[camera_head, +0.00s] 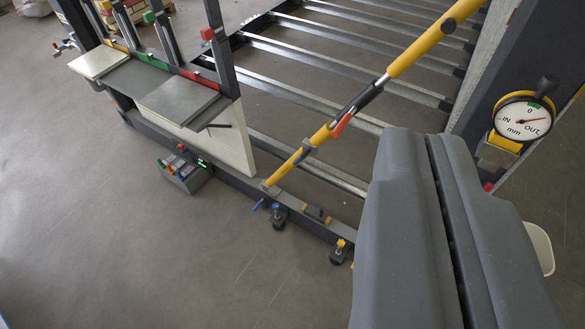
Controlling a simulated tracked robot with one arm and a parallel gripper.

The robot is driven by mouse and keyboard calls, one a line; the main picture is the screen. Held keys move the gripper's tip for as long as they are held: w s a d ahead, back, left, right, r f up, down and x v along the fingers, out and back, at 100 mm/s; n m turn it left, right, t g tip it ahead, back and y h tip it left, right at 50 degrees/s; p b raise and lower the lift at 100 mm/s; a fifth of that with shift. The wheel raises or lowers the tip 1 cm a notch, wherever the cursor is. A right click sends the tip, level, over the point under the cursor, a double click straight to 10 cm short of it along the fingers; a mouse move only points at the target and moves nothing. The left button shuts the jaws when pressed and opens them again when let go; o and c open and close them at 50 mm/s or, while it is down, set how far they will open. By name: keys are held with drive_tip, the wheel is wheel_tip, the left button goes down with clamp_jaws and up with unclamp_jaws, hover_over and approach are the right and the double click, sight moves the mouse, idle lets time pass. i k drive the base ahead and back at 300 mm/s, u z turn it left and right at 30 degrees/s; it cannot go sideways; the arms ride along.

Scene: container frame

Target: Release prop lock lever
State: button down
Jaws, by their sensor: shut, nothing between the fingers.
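A yellow diagonal prop (420,46) runs from the dark base rail at lower left up to the top right. A dark sleeve (358,101) sits around its middle. A small orange-red lever (341,124) sits at the lower end of this sleeve and slants along the prop. My gripper (428,136) is the large grey pair of fingers at lower right. The fingers are shut together with a thin dark seam between them and hold nothing. In the picture the tips lie right of and slightly below the lever, apart from it; their depth gap is unclear.
A round dial gauge (522,120) marked IN, OUT and mm is at right on a dark post. Steel cross bars (330,57) lie behind the prop. Blue and yellow clamps (278,213) sit along the base rail. A small box (183,170) stands on open floor at left.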

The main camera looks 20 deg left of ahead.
sight(306, 151)
drive_tip(key=u, duration=0.05)
drive_tip(key=i, duration=1)
drive_tip(key=z, duration=0.05)
